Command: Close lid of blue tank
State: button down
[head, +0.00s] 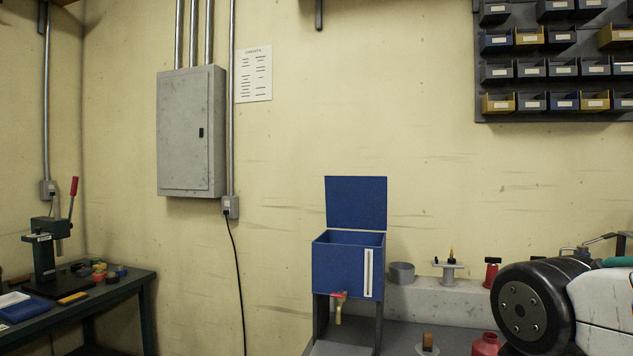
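The blue tank (338,272) stands on a dark stand against the wall, right of the picture's middle. Its blue lid (356,203) stands upright at the back edge, so the tank is open at the top. A white strip gauge (368,273) runs down the tank's front on the right. A small tap (338,305) with a red part sticks out low on the front. Part of my arm shows at the lower right, apart from the tank. My gripper is not in view.
A grey cup (402,272), a small stand (448,268) and a red bottle (491,271) sit on a ledge right of the tank. A red container (486,344) is lower, near my arm. A lever press (45,250) stands far left. The space above the tank looks clear.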

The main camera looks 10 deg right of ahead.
aim_at(352, 202)
jog(key=u, duration=0.25)
jog(key=k, duration=0.65)
jog(key=u, duration=0.95)
jog(key=i, duration=1.8)
jog(key=z, duration=1.35)
jog(key=i, duration=0.7)
jog(key=z, duration=0.8)
